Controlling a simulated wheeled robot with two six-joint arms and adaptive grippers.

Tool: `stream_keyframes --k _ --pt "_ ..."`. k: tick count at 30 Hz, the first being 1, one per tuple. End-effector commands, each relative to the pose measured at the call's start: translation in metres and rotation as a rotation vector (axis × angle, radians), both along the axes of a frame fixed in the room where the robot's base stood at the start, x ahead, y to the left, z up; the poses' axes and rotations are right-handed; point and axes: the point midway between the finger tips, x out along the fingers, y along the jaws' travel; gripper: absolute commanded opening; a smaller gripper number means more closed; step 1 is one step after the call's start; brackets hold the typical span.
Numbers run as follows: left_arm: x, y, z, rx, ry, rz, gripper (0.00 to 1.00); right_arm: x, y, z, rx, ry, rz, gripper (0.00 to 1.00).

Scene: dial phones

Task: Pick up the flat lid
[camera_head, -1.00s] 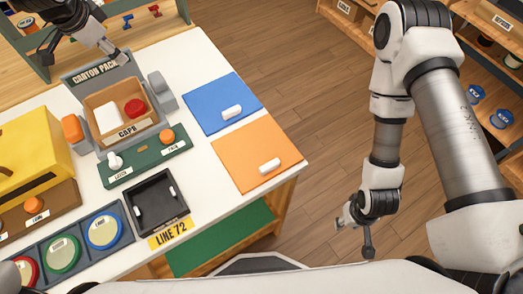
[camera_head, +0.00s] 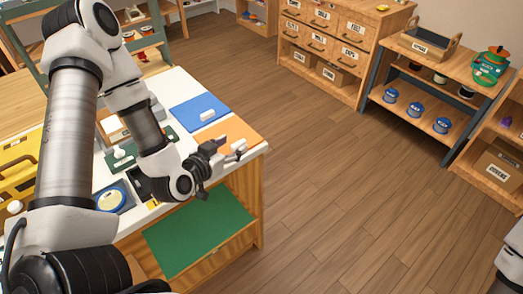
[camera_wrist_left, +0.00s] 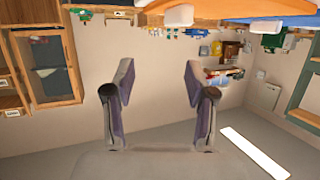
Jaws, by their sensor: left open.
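Two flat square panels lie on the white table, each with a white bar handle: a blue one (camera_head: 203,111) and an orange one (camera_head: 240,130). I cannot tell which is the flat lid. My left gripper (camera_head: 232,148) is over the near right part of the orange panel, apparently close to its white handle, and hides some of it. In the left wrist view its two fingers (camera_wrist_left: 160,78) are apart with nothing between them. That view looks upside down, with the orange surface (camera_wrist_left: 240,7) along the top. My right gripper is out of view.
My left arm covers much of the white table (camera_head: 180,78). A green lower shelf (camera_head: 200,232) is under the table. Drawers (camera_head: 335,35) stand at the back, and a shelf with several blue jars (camera_head: 415,109) at the right. The wooden floor between is clear.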

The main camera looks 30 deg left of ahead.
Motion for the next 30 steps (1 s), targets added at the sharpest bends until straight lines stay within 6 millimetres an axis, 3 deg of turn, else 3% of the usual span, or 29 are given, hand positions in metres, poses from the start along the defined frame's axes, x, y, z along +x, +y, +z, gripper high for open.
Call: stream_keyframes --k 5,18,26,30 --pt "-0.007 0.007 -0.021 -0.007 0.046 0.022 0.56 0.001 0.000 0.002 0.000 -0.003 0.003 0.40" --pt "0.058 0.004 -0.041 -0.005 0.046 0.020 0.56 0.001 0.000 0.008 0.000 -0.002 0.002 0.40" --pt "0.064 0.004 -0.044 -0.008 0.046 0.021 0.56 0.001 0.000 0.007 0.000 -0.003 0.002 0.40" --pt "0.064 0.004 -0.044 -0.008 0.046 0.021 0.06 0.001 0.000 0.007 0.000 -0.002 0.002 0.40"
